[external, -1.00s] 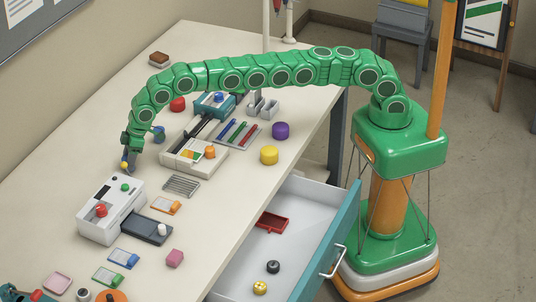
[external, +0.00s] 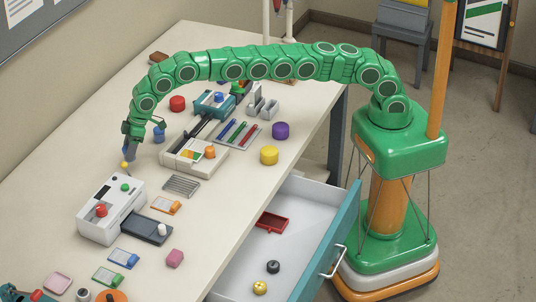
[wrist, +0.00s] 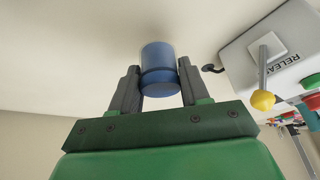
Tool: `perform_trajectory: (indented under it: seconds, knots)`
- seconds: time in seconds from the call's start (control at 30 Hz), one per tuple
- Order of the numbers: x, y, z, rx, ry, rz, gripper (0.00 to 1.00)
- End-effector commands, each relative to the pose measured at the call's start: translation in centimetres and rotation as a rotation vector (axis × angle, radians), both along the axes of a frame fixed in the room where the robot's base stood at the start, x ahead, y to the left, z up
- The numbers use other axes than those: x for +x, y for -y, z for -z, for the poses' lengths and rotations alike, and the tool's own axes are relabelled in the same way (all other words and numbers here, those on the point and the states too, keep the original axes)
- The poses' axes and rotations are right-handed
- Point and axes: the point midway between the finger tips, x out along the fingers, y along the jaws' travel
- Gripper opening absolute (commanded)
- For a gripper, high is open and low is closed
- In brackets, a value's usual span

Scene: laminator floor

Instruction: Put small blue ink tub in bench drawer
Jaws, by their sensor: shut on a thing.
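The small blue ink tub (wrist: 158,65) is between the two grey fingers of my gripper (wrist: 157,80) in the wrist view. The fingers touch its two sides. In the external view my gripper (external: 130,154) points down over the far left of the bench, just behind the white machine, and the tub there is too small to make out clearly. The bench drawer (external: 312,215) is pulled open at the front right of the bench, far from my gripper.
The white machine (external: 110,208) has a yellow-knobbed lever (wrist: 263,98) close beside the tub. Another blue container (external: 158,136) stands on the bench nearby. The drawer holds a red tray (external: 272,222), a black round thing (external: 273,266) and a yellow one (external: 260,287), with bare floor between.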

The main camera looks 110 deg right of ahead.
Motion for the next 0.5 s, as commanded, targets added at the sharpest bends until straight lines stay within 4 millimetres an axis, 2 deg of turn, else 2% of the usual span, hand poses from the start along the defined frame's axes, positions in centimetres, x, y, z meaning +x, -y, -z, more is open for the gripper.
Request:
perform_trajectory:
  seconds: [0.5]
  knots:
    - [-2.8,-0.1,-3.1,-0.002,-0.004,0.003,0.10]
